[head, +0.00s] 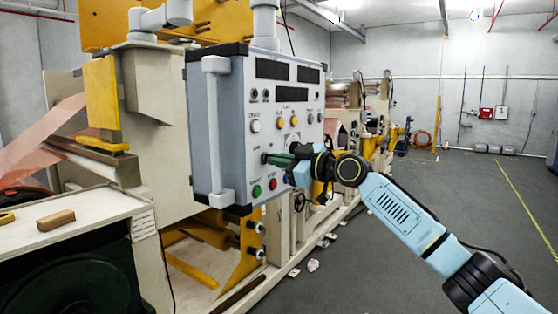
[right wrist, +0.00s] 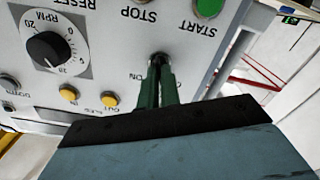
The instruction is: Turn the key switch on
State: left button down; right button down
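The key switch (right wrist: 158,60) is on the front of a grey control panel (head: 240,100), beside a label reading ON. In the right wrist view it is a small dark piece, mostly covered by my fingers. My right gripper (head: 268,158) reaches the panel from the right with its green fingers. In the right wrist view the fingertips (right wrist: 159,72) are close together, one on each side of the key, and look closed on it. The key's turn angle is hidden. My left gripper is in neither view.
Near the switch are a green START button (right wrist: 208,6), an RPM knob (right wrist: 48,48) and yellow buttons (right wrist: 109,98). A vertical handle (head: 215,130) runs along the panel's left side. A table with a wooden block (head: 56,220) stands at left. Open floor (head: 430,200) lies at right.

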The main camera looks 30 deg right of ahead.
jog(key=m+p, duration=0.4)
jog(key=m, duration=0.6)
jog(key=shift+d+r+m, duration=0.1)
jog(key=shift+d+m, duration=0.05)
jog(key=shift+m, duration=0.55)
jog(key=c, duration=1.6)
grip_release()
jog(key=shift+b+v, duration=2.65)
jog(key=shift+v, duration=4.05)
